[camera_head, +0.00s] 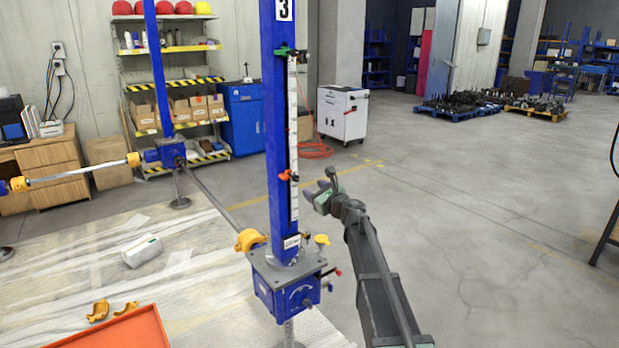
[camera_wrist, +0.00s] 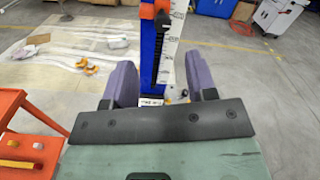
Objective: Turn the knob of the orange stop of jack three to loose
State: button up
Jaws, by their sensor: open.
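Jack three is a blue upright column (camera_head: 277,120) with a "3" plate at its top and a white scale along its right side. Its orange stop (camera_head: 289,175) sits on the scale in the lower half of the column. My gripper (camera_head: 322,184) is just right of the orange stop, open and empty, apart from it. In the wrist view my two purple fingers (camera_wrist: 158,62) stand apart, on either side of the lower column. The orange stop (camera_wrist: 162,6) shows at the top edge there, with a dark knob (camera_wrist: 161,18) facing the camera, beyond the fingertips.
A green stop (camera_head: 290,52) sits higher on the column. The blue gearbox (camera_head: 285,297) is below, with a yellow coupling (camera_head: 250,240) at left. An orange tray (camera_head: 120,331) stands front left. The floor right of my arm is clear.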

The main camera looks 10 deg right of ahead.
aim_at(297, 179)
jog(key=x, duration=1.1)
jog(key=shift+d+f, duration=0.1)
jog(key=shift+d, duration=0.15)
jog(key=shift+c, duration=0.5)
jog(key=c, duration=0.8)
jog(key=shift+c, duration=0.2)
